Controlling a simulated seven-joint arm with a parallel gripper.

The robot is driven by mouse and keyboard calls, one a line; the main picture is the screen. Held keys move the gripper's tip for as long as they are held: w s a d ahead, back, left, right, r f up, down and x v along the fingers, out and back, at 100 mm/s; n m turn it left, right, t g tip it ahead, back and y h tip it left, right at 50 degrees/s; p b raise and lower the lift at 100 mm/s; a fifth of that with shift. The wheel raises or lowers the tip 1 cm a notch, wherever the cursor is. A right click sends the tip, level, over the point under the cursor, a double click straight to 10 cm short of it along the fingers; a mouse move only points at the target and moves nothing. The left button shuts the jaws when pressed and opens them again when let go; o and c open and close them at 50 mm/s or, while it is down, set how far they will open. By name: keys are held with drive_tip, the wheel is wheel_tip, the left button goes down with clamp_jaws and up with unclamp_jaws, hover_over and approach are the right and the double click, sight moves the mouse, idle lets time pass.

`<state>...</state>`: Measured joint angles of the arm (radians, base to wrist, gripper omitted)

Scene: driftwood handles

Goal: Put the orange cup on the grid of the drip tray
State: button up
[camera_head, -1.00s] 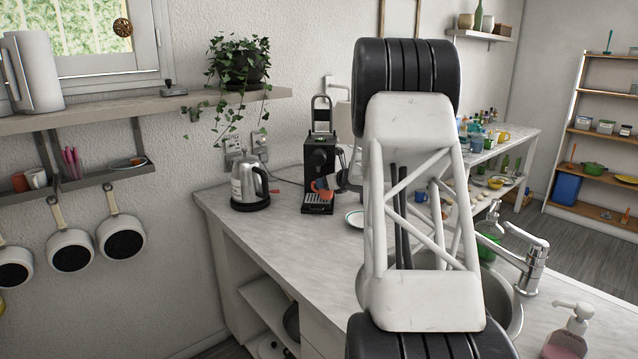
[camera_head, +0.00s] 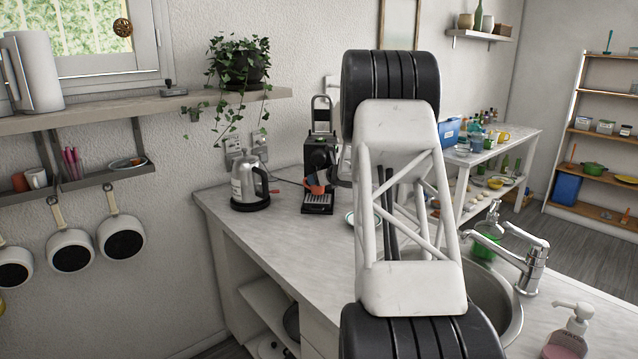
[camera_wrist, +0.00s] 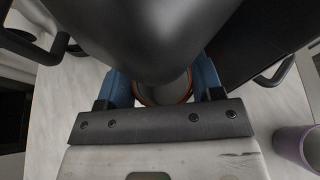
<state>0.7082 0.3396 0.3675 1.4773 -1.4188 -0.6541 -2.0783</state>
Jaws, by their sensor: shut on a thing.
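The orange cup (camera_head: 315,188) is at the front of the black coffee machine (camera_head: 320,155) in the head view, just above the drip tray. The dark drip tray (camera_head: 318,204) shows its light grid below the cup. I cannot tell whether the cup touches the grid. In the wrist view, my gripper (camera_wrist: 163,88) has its blue fingers on either side of the cup and is shut on it. A large dark grey rounded part hides the cup's far side. My arm hides most of my gripper in the head view.
A steel kettle (camera_head: 246,186) stands left of the coffee machine. A purple cup (camera_wrist: 297,147) is on the counter at the right in the wrist view. The counter (camera_head: 275,230) in front of the kettle and the tray is clear. A sink and tap (camera_head: 530,262) are at the right.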

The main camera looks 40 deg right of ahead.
drive_tip(key=shift+f, duration=0.8)
drive_tip(key=shift+s+f, duration=0.1)
drive_tip(key=o, duration=0.7)
drive_tip(key=shift+v, duration=0.75)
drive_tip(key=v, duration=1)
drive_tip(key=shift+s+r, duration=0.2)
drive_tip(key=shift+r, duration=0.05)
